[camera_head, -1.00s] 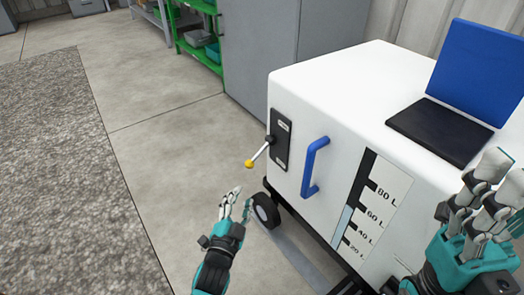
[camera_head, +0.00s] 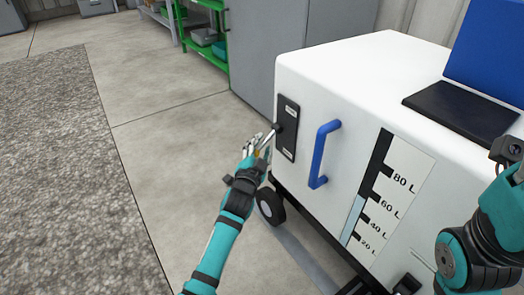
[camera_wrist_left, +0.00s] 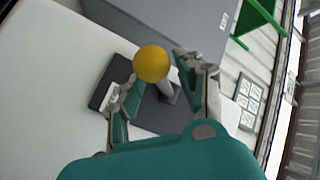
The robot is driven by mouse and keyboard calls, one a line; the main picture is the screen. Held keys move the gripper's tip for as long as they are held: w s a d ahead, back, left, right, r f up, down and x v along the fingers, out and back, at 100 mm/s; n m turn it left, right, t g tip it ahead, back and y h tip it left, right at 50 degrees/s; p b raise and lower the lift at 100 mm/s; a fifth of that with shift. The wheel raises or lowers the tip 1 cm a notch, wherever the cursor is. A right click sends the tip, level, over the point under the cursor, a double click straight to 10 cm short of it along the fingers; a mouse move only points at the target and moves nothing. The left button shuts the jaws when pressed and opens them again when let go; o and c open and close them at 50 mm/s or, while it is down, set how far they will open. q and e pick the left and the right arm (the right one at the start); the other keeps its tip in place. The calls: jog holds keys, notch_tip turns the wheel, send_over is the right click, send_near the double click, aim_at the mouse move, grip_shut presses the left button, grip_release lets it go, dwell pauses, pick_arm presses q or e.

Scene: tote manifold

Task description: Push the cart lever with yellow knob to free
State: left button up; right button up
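The white cart (camera_head: 330,70) has a black lever plate (camera_head: 287,128) on its side. A metal lever (camera_head: 270,136) sticks out from the plate toward the lower left. Its yellow knob (camera_wrist_left: 152,63) shows clearly in the left wrist view, between the two fingers of my left gripper (camera_wrist_left: 158,68). The fingers are apart, with visible gaps on both sides of the knob. In the head view my left gripper (camera_head: 261,144) is at the lever's end and mostly hides the knob. My right arm (camera_head: 480,235) is at the right edge; its fingers are out of frame.
A blue handle (camera_head: 323,153) stands out from the cart just right of the plate. A black wheel (camera_head: 270,206) is below. Grey cabinets (camera_head: 265,45) stand behind. Floor at the left is clear.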

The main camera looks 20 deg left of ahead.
pick_arm(q)
jog(key=shift+w, duration=0.55)
grip_shut()
